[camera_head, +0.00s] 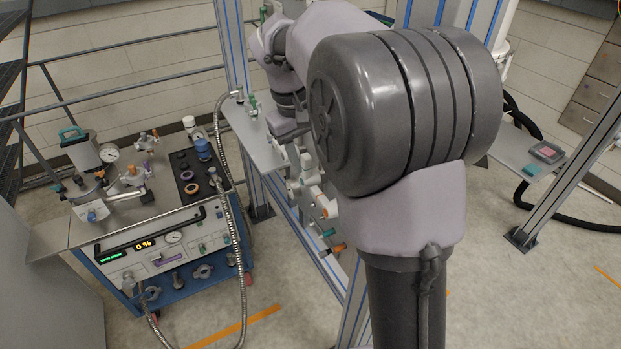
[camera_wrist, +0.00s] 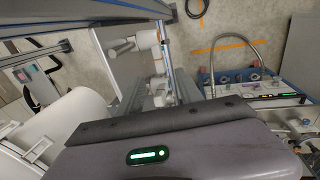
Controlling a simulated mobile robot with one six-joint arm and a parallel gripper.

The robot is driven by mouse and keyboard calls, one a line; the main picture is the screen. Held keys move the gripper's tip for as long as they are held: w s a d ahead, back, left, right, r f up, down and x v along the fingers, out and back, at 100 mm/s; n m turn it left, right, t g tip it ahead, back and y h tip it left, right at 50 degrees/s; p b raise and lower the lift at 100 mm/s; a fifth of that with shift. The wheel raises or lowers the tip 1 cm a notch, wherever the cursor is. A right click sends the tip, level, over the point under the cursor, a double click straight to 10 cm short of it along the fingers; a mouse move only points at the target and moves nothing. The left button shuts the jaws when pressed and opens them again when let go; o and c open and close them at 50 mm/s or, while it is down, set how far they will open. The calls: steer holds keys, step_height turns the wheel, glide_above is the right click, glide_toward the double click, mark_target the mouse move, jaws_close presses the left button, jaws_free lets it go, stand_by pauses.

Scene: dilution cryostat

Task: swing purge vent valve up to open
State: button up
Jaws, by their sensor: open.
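A narrow valve panel (camera_head: 318,200) stands on the frame behind my arm in the head view, with several white valve bodies and small coloured handles. A teal handle (camera_head: 328,233) and an orange handle (camera_head: 339,247) show near its lower end. I cannot tell which one is the purge vent valve, and my arm hides part of the panel. My gripper (camera_head: 286,126) is beside the upper part of the panel, partly hidden, its fingertips unclear; no held thing shows. In the wrist view, a white cylindrical fitting (camera_wrist: 147,39) and another white fitting (camera_wrist: 160,88) show beyond my grey body part.
A blue pump cart (camera_head: 165,255) with gauges, fittings and a lit display stands at the left. A metal hose (camera_head: 240,240) loops down from it. A small shelf (camera_head: 255,140) juts out beside the panel. Frame posts (camera_head: 565,190) stand at the right. Clear floor lies between.

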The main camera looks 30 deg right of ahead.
mark_target(318, 193)
steer(key=b+x, duration=0.3)
steer(key=x, duration=0.9)
steer(key=shift+w+d+f+b, duration=0.2)
steer(key=shift+f+b, duration=0.1)
steer(key=shift+f, duration=0.05)
jaws_close()
steer(key=shift+r, duration=0.1)
stand_by(0.4)
